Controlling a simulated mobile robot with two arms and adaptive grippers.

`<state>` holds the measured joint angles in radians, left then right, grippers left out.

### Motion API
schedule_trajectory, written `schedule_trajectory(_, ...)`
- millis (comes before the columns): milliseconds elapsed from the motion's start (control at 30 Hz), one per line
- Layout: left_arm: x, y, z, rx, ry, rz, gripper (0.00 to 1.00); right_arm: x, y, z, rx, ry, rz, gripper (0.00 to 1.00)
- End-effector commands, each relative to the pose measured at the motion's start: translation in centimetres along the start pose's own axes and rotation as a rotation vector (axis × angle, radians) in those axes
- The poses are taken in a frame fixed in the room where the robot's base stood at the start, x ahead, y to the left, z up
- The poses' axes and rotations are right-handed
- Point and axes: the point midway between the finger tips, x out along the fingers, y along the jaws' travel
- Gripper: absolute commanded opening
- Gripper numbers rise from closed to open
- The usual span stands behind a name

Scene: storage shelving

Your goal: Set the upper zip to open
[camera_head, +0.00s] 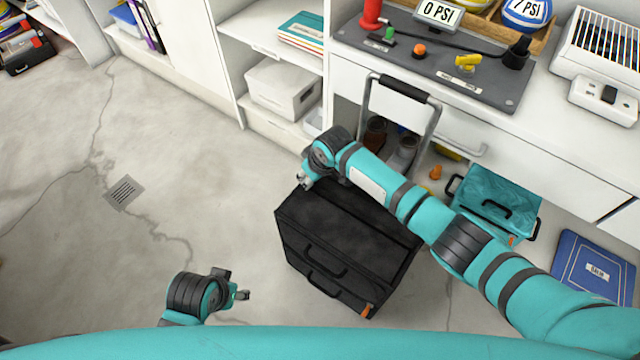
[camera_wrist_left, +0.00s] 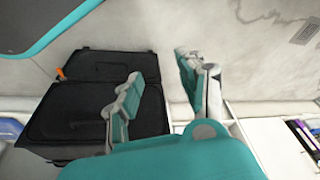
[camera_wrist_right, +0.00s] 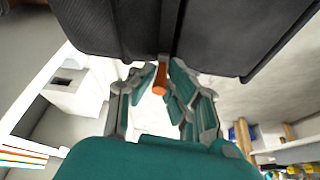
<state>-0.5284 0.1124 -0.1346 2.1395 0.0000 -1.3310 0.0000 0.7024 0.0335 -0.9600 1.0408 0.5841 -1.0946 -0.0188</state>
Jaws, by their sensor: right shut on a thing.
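A black suitcase (camera_head: 345,235) stands on the concrete floor, with handles on its front. An orange zip pull (camera_head: 367,310) shows at its lower right corner, and an orange tab also shows in the left wrist view (camera_wrist_left: 60,73). My right gripper (camera_head: 303,181) is at the suitcase's upper left corner. In the right wrist view, another orange zip pull (camera_wrist_right: 160,78) sits between its fingers, which are shut on it. My left gripper (camera_head: 241,295) is left of the suitcase, apart from it. Its fingers are spread and empty in the left wrist view (camera_wrist_left: 158,80).
A shelf with a white bin (camera_head: 283,88) is behind.

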Motion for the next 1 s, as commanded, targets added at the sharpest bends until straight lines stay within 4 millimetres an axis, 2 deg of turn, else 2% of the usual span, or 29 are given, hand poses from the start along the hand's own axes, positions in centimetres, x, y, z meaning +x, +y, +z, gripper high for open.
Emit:
schedule_trajectory(200, -0.94, -0.05, -0.14, -0.001, 0.004, -0.001, 0.40, 0.29, -0.29, -0.61, 0.001, 0.002, -0.003, 0.00)
schedule_trajectory(500, -0.99, -0.06, -0.17, -0.001, 0.005, -0.001, 0.40, 0.22, -0.33, -0.79, 0.000, 0.007, -0.003, 0.00)
schedule_trajectory(533, -0.99, -0.06, -0.17, -0.001, 0.005, -0.001, 0.40, 0.21, -0.33, -0.81, -0.001, 0.007, -0.003, 0.14)
schedule_trajectory(700, -0.98, -0.06, -0.17, -0.001, 0.005, -0.001, 0.40, 0.21, -0.26, -0.73, 0.000, 0.005, -0.002, 0.34)
schedule_trajectory(1000, -0.96, -0.04, -0.18, 0.000, 0.004, -0.001, 0.40, 0.02, -0.16, -0.61, 0.000, 0.002, -0.001, 0.34)
